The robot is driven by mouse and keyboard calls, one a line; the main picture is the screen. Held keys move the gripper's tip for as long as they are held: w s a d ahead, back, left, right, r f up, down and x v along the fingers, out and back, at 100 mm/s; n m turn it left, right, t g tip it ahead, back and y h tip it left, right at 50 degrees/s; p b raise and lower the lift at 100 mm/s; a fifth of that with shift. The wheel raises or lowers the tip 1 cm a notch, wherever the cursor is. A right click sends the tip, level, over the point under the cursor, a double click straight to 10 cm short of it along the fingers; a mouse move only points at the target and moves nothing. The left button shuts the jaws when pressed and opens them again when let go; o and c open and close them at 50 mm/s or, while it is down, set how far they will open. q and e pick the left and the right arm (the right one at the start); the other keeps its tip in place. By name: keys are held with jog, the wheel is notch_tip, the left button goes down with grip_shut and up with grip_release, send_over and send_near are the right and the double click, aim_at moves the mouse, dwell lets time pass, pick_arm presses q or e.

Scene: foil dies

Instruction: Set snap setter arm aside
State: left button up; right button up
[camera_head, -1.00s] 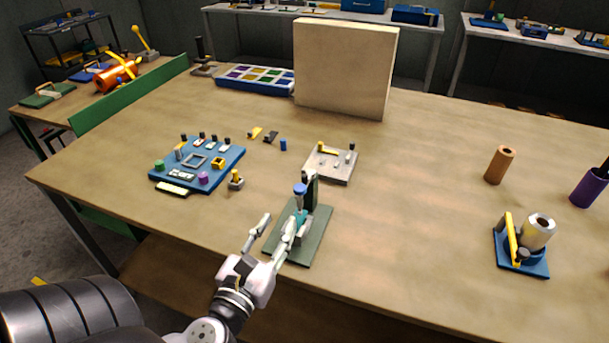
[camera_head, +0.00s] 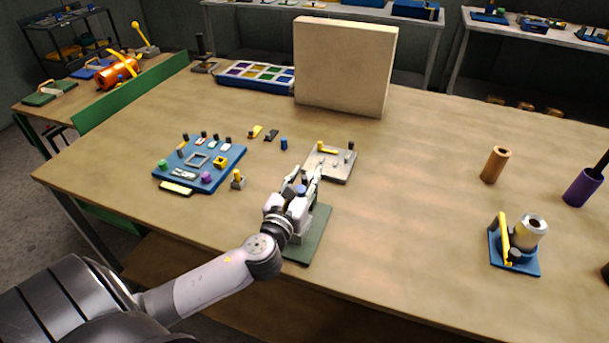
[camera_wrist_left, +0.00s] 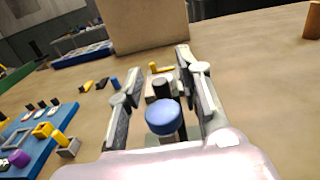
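The snap setter stands near the table's front edge on a green base plate (camera_head: 309,240). Its blue knob (camera_head: 301,189) shows between the fingers of my left gripper (camera_head: 305,174). In the left wrist view the blue knob (camera_wrist_left: 165,117) is close to the palm, with a dark upright part behind it. The fingers of my left gripper (camera_wrist_left: 162,72) are apart on either side of these parts, with gaps visible, so it is open. The gripper hides most of the setter's arm and post. My right gripper is not in view.
A blue board of small parts (camera_head: 222,178) lies left of the setter. A grey block (camera_head: 338,171) with a yellow piece lies just behind. A tall beige panel (camera_head: 344,67) stands farther back. A blue-based fixture (camera_head: 515,264) stands right. The table between is clear.

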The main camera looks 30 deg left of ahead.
pick_arm(q)
jog(key=shift+c, duration=0.6)
jog(key=shift+w, duration=0.1)
grip_shut()
